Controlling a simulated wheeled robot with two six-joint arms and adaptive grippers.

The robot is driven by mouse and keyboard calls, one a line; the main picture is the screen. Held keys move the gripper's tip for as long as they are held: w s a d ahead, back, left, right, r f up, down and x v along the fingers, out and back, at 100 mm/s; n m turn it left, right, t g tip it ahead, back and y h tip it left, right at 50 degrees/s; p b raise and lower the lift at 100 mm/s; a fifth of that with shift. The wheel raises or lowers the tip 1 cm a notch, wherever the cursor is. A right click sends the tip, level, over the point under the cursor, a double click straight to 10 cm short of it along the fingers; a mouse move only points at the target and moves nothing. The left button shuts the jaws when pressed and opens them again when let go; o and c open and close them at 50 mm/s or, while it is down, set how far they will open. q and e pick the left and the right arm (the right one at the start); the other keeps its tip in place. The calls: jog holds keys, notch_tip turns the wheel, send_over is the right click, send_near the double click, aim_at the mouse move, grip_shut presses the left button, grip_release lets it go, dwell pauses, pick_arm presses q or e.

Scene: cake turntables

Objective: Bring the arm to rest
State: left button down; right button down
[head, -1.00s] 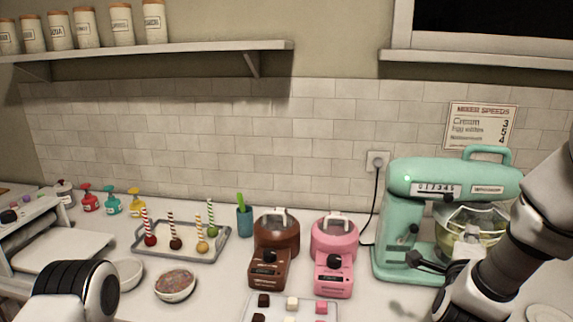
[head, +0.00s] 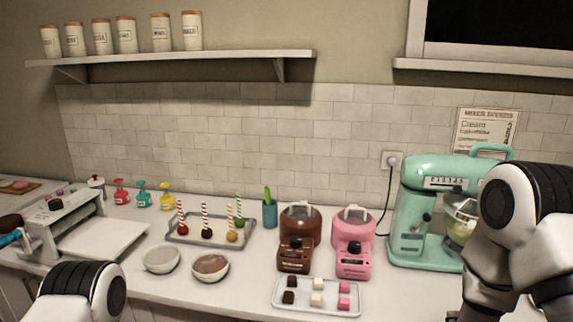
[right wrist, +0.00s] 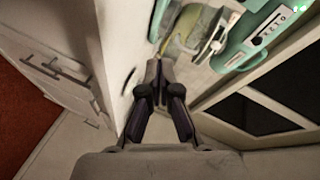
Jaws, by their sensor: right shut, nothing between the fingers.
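My right arm (head: 515,235) stands at the right edge of the head view, folded in front of the mint green stand mixer (head: 425,240). I cannot make out its fingertips there. In the right wrist view my right gripper (right wrist: 158,68) is shut, with its dark fingers together at the tips and nothing between them. The mixer also shows in that view (right wrist: 262,35), beyond the fingertips and to the right. A rounded link of my left arm (head: 85,290) shows at the lower left; the left gripper is out of view.
The counter holds a brown melter (head: 295,258), a pink melter (head: 353,262), a tray of cubes (head: 330,308), two bowls, and a grey tray (head: 180,241) with striped sticks. In the wrist view, cabinet fronts (right wrist: 60,70) and floor lie left.

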jog(key=s+a+f+n+g+y, duration=0.35)
jog(key=s+f, duration=0.45)
jog(key=f, duration=0.3)
jog(key=s+a+f+n+g+y, duration=0.25)
jog(key=s+a+f+n, duration=0.35)
jog(key=f, duration=0.5)
jog(key=s+a+f+n+g+y, duration=0.1)
jog(key=s+f+n+g, duration=0.1)
jog(key=s+n, duration=0.3)
jog(key=s+a+f+n+g+y, duration=0.1)
jog(key=s+n+g, duration=0.3)
jog(key=s, duration=0.4)
jog(key=shift+s+a+f+n, duration=0.4)
jog(key=shift+a+n, duration=0.15)
jog(key=shift+n, duration=0.1)
